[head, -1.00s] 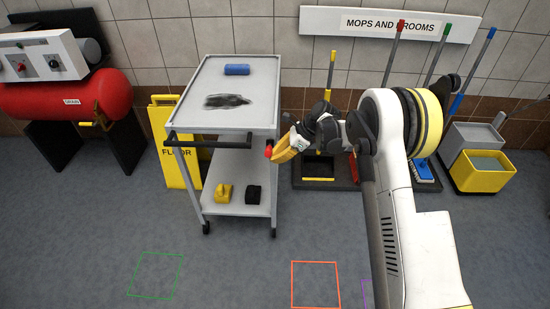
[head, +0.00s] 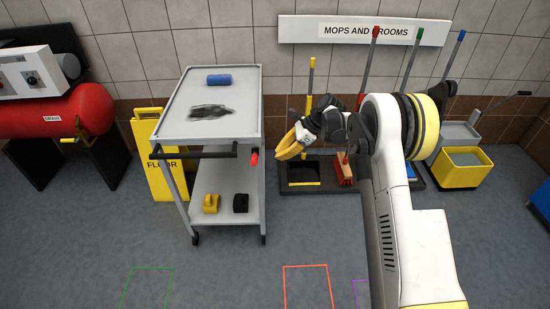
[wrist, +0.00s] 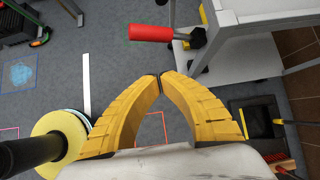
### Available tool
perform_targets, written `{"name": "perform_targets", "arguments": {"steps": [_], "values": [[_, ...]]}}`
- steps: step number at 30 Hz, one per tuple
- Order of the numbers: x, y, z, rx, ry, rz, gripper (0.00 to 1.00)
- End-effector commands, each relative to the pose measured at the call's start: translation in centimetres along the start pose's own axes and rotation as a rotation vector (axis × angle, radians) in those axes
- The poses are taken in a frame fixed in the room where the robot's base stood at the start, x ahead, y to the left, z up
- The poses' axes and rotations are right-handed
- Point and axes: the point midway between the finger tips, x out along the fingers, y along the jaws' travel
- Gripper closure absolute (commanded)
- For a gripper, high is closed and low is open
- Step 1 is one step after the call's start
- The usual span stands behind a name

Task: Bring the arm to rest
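My gripper (head: 280,156) has yellow fingers and stands to the right of the grey cart (head: 170,128), apart from it. In the wrist view the fingertips (wrist: 160,76) meet with nothing between them. My white arm (head: 398,220) rises from the lower right and bends to the left at the top. A red handle grip (head: 254,157) is on the cart's right side, close to my gripper but clear of the fingers. The red grip also shows in the wrist view (wrist: 152,32), beyond the fingertips.
The cart carries a blue roll (head: 218,79) and a dark smear on top, with yellow and black blocks below. A yellow floor sign (head: 160,165) stands left. Mops, brooms and a yellow bucket (head: 462,168) stand behind my arm. The floor in front, with coloured outlines, is clear.

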Motion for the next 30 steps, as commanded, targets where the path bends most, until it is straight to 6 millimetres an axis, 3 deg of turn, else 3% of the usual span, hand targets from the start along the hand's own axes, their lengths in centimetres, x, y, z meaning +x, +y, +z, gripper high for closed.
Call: {"name": "perform_targets", "arguments": {"steps": [13, 17, 23, 30], "values": [[0.0, 0.0, 0.0, 0.000, 0.001, -0.001, 1.00], [-1.3, 0.2, 0.7, -0.032, 0.015, -0.013, 1.00], [-8.1, 2.6, 4.3, -0.239, 0.111, -0.071, 1.00], [-17.0, 9.4, 8.0, -0.588, 0.292, -0.126, 1.00]]}}
